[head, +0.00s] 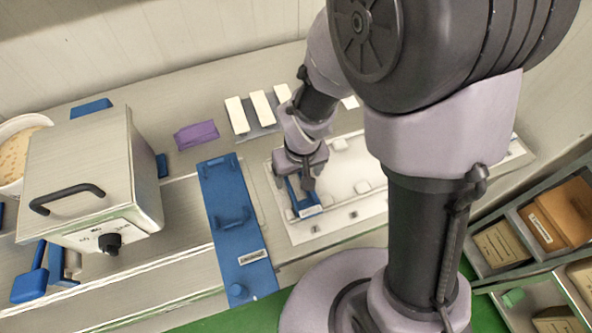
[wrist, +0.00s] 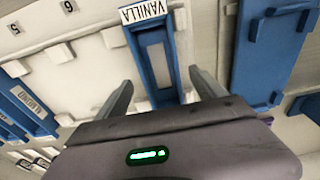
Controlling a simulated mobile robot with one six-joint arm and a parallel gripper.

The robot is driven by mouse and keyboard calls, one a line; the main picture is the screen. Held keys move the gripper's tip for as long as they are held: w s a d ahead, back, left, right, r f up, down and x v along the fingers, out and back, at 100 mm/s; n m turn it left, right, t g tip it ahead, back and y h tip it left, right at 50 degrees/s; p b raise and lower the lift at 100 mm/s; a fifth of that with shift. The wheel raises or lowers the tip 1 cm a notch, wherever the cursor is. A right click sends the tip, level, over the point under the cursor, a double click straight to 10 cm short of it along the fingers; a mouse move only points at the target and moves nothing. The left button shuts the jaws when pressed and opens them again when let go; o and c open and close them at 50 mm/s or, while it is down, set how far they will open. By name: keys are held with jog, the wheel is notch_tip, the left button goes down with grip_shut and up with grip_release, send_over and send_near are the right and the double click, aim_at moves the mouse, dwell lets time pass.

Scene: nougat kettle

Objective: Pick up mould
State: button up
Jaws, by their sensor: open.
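A blue mould (head: 306,211), a narrow open frame with a white label, lies in the white tray under my gripper. In the wrist view the mould (wrist: 158,62) shows upside down, its label reading VANILLA. My gripper (head: 301,182) is open above it. In the wrist view the two fingers (wrist: 163,84) stand apart on either side of the mould's near part, and I see no clear contact. The mould's near end is hidden behind the gripper body. Another blue mould (wrist: 28,110) with a label lies to the left in the wrist view.
The white tray (head: 352,215) has white blocks and numbered places. A long blue board (head: 230,240) with a handle is left of it. A metal box (head: 85,165) stands further left. White bars (head: 262,108) and a purple piece (head: 196,135) lie behind. Crates (head: 505,245) are at right.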

aim_at(296, 184)
jog(key=f, duration=0.2)
jog(key=f+b, duration=0.1)
jog(key=shift+w+a+f, duration=0.15)
jog(key=shift+w+f, duration=0.1)
jog(key=shift+f, duration=0.05)
jog(key=shift+r, duration=0.15)
grip_shut()
